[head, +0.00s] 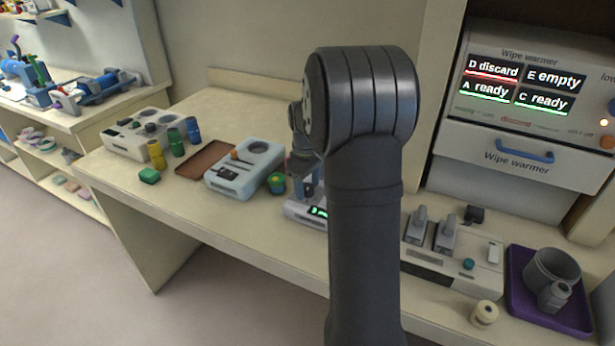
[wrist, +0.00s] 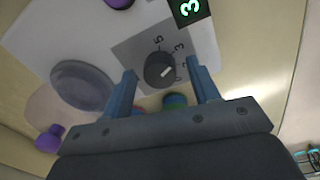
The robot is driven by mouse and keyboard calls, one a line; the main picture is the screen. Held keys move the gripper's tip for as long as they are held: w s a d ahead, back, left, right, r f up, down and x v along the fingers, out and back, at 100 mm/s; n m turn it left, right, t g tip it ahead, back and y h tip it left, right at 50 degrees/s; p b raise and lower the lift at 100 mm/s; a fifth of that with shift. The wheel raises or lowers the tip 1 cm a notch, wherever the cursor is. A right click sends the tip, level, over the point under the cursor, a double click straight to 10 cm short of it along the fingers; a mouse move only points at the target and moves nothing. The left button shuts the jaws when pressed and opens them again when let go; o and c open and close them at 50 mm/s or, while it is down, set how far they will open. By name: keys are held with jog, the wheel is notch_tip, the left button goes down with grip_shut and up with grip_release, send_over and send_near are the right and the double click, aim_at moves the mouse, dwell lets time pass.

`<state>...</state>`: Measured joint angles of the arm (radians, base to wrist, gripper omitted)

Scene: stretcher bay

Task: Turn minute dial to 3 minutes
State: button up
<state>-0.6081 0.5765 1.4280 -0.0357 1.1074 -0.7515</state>
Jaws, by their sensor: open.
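The minute dial (wrist: 158,71) is a dark round knob on a grey square plate in the wrist view. Its white pointer mark faces right and slightly up, below the printed 3; a 5 is printed farther left. A small black display (wrist: 189,8) shows a green 3. The pale timer unit (head: 297,211) shows in the head view, partly hidden by my arm. My gripper (wrist: 160,69) is open, its two blue fingers on either side of the dial with gaps showing. It also appears over the unit in the head view (head: 307,190). Finger height above the dial is unclear.
The unit also carries a grey round pad (wrist: 82,86) and purple knobs (wrist: 48,139). A green-and-blue round item (head: 277,183) and a pale device (head: 244,170) stand left of it. A switch panel (head: 450,252) and purple tray (head: 548,312) lie right. Bare table shows in front.

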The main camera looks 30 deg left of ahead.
aim_at(306, 188)
notch_tip(306, 188, up, 17)
jog(key=shift+s+r, duration=0.2)
jog(key=shift+s, duration=0.2)
jog(key=shift+f, duration=0.1)
dwell(0.4)
jog(key=f, duration=1.7)
jog(key=shift+w+f, duration=0.15)
jog(key=shift+w, duration=0.25)
jog(key=m, duration=0.3)
jog(key=shift+m, duration=0.3)
jog(key=m, duration=0.4)
jog(key=shift+m, duration=0.3)
jog(key=m, duration=0.4)
jog(key=shift+m+h, duration=0.3)
jog(key=shift+m, duration=2)
